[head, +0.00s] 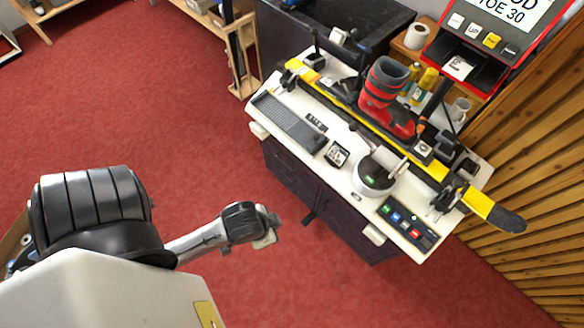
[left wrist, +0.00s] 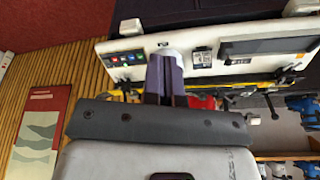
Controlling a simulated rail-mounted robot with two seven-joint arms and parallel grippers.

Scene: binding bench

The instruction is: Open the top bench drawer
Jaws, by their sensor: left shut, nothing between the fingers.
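The bench (head: 345,185) stands right of centre in the head view, with a white top and a dark purple front. The front panels below the top's near edge (head: 290,172) look shut; which one is the top drawer is hard to tell at this angle. A small dark handle-like piece (head: 308,218) juts from the front. My left gripper (head: 272,228) is over the red floor, in front of the bench and apart from it. It is shut and empty. In the left wrist view its fingers (left wrist: 165,78) overlap the bench top. My right gripper is not in view.
On the bench top are a ski (head: 345,112), a red and grey boot (head: 385,98), a white pot (head: 374,178), a dark tray (head: 288,122) and a button panel (head: 408,224). White blocks sit at the near edge (head: 374,235). Red floor (head: 180,120) is clear.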

